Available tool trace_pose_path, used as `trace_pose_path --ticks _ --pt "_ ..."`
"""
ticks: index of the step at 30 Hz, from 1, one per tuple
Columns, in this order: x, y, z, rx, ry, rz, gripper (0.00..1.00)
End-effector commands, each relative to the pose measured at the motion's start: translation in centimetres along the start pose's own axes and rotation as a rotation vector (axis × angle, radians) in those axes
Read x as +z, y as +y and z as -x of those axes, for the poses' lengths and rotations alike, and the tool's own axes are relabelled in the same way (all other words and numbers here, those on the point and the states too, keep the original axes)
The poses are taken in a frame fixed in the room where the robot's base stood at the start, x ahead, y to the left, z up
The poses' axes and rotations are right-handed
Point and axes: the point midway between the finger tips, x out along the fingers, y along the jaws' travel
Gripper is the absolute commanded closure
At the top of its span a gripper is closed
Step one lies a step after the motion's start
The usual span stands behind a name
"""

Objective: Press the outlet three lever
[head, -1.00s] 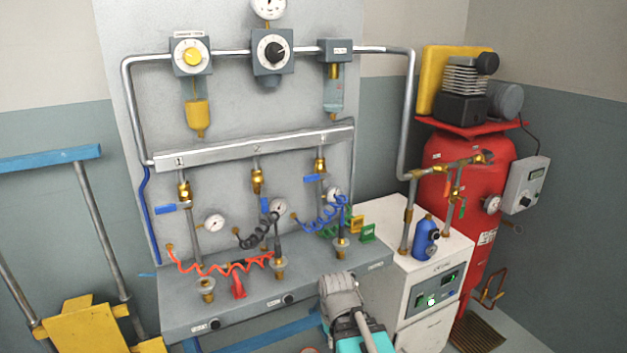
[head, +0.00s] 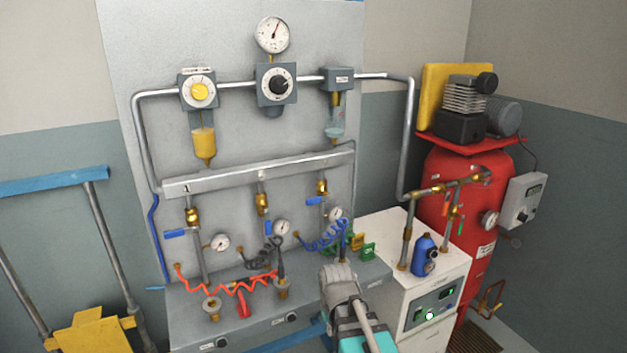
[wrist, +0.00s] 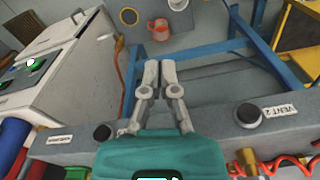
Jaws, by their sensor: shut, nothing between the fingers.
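The third outlet, at the right end of the manifold (head: 225,175), has a brass valve (head: 322,187) with a blue lever (head: 314,201) pointing left, roughly level. My gripper (head: 336,270) is in front of the bench, below and well apart from this lever. Its fingers are shut and empty, and they hide part of the bench fitting beneath the third outlet. In the wrist view my gripper (wrist: 158,68) points past the bench's front edge toward the floor; the lever is not in that view.
A white cabinet (head: 385,235) with a blue bottle (head: 423,252) stands right of my gripper.

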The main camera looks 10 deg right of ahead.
Motion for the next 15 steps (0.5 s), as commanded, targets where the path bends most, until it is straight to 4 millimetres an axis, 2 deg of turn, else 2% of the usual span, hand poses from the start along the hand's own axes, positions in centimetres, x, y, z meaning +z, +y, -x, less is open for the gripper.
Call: trace_pose_path --ticks 1,15 --pt "-0.6 0.0 1.5 -0.001 0.004 0.003 1.00" --pt "-4.0 0.0 8.0 -0.009 0.041 0.039 1.00"
